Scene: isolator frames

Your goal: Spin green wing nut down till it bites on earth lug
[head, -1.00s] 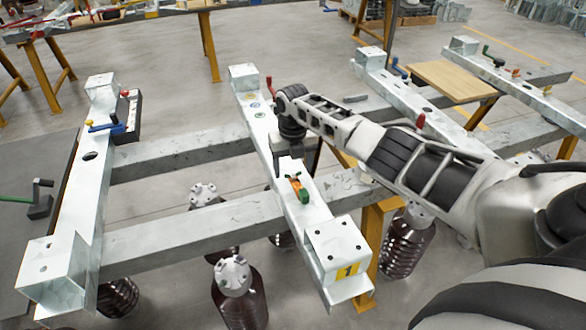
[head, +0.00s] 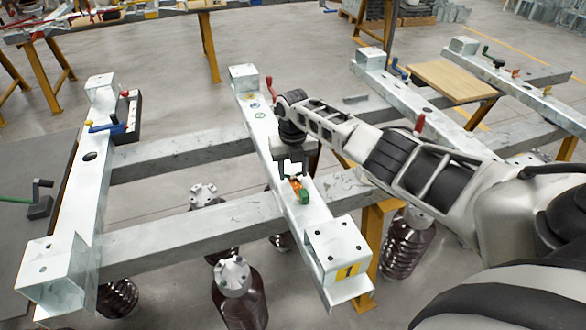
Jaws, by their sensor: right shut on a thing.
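The green wing nut (head: 304,196) shows beside small orange parts (head: 295,185) on top of the middle pale steel rail (head: 318,209). The earth lug cannot be told apart clearly from these orange parts. My right gripper (head: 291,174) points down from above the rail, with its fingers at the green and orange parts. It is shut on the green wing nut, though its fingertips hide part of the grip. Whether the nut touches the lug cannot be seen. My left gripper is out of view.
A red-handled lever (head: 270,86) stands on the rail behind my wrist. Another red handle (head: 420,122) is on the right. The left rail carries a blue handle (head: 106,127) and a dark box (head: 127,116). Brown ribbed insulators (head: 238,297) hang below the frame.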

